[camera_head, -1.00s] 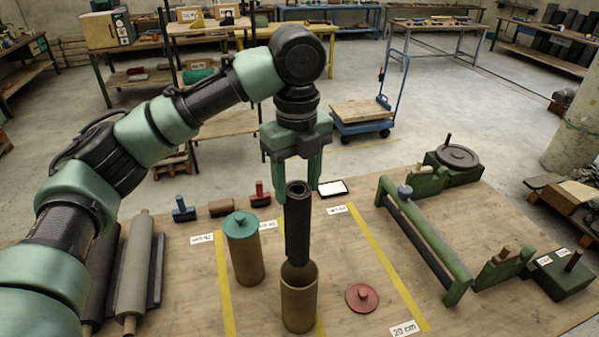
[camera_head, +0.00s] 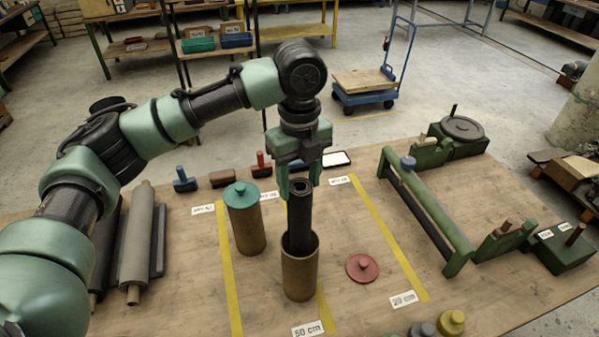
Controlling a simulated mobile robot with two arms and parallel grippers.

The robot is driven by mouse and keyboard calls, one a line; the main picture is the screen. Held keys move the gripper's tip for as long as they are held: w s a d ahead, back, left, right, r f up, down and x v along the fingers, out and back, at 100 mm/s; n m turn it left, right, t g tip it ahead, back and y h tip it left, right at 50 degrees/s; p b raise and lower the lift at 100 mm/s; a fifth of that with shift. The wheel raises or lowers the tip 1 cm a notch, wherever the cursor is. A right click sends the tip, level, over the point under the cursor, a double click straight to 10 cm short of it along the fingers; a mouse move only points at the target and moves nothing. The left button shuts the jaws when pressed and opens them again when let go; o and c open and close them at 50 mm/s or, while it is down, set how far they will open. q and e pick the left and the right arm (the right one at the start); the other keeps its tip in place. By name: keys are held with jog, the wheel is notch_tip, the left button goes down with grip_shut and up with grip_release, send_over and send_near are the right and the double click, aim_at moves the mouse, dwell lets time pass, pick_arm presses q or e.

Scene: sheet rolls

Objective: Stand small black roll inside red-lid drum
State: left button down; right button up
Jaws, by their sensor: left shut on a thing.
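The small black roll (camera_head: 301,222) is upright, with its lower part hidden inside the open brown drum (camera_head: 300,278) and its upper part standing out above the rim. I cannot see whether it rests on the drum's bottom. My left gripper (camera_head: 301,188) is above the drum and shut on the roll's top end. The red lid (camera_head: 362,267) lies flat on the table to the right of the open drum. My right gripper is out of view.
A brown drum with a teal lid (camera_head: 243,210) stands behind and left of the open drum. Grey and black rolls (camera_head: 137,240) lie at the left. A green roller frame (camera_head: 430,215) stands at the right. Yellow tape and a 50 cm label (camera_head: 308,328) mark the table.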

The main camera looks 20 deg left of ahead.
pick_arm(q)
jog(key=shift+f+b, duration=0.4)
jog(key=shift+f, duration=1.6)
jog(key=shift+f+b, duration=0.8)
jog(key=shift+f, duration=3.15)
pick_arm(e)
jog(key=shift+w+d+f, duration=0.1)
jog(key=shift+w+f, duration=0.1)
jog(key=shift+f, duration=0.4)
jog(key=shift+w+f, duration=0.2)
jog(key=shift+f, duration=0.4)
pick_arm(q)
jog(key=c, duration=0.5)
grip_release()
jog(key=shift+s, duration=0.1)
jog(key=shift+r+b, duration=0.35)
jog(key=shift+r, duration=0.1)
notch_tip(320, 180, up, 7)
jog(key=shift+f+b, duration=0.1)
jog(key=shift+b, duration=0.8)
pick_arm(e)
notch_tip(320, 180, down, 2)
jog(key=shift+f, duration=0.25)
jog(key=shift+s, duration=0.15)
